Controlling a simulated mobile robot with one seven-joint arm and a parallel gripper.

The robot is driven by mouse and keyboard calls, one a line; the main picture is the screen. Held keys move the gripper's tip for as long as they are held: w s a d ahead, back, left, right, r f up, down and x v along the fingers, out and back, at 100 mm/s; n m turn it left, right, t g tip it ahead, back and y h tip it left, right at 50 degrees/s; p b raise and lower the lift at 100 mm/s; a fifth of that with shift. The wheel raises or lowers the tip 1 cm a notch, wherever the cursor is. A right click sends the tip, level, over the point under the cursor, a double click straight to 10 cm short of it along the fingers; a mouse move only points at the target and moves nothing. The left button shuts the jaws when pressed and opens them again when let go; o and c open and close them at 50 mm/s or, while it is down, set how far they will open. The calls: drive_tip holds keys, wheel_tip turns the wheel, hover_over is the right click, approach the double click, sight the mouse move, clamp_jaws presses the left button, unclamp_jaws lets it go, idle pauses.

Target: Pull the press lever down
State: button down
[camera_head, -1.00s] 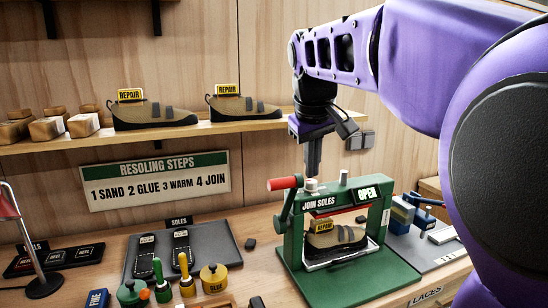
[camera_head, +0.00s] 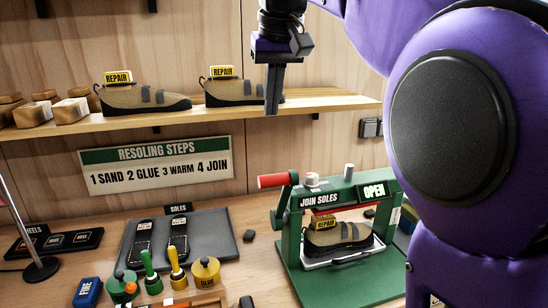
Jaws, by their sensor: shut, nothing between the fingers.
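The green press (camera_head: 335,225) stands on the bench at the right, with "JOIN SOLES" and a lit "OPEN" sign on its top beam. Its lever has a red handle (camera_head: 273,181) at the upper left of the frame, sticking out to the left and level. A brown shoe (camera_head: 338,238) with a "REPAIR" tag sits inside the press on a pale tray. My gripper (camera_head: 272,112) hangs pointing down, shut and empty, well above the red handle and apart from it. It appears in front of the shelf.
A shelf (camera_head: 215,119) behind holds two tagged shoes and wooden blocks. A grey mat (camera_head: 205,242) with two soles lies left of the press. A glue pot (camera_head: 206,275) and handled tools (camera_head: 177,270) stand in front. Clear air surrounds the handle.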

wheel_tip(320, 180, down, 12)
drive_tip(key=b, duration=0.2)
drive_tip(key=shift+r, duration=0.2)
idle(0.4)
drive_tip(key=shift+f, duration=0.15)
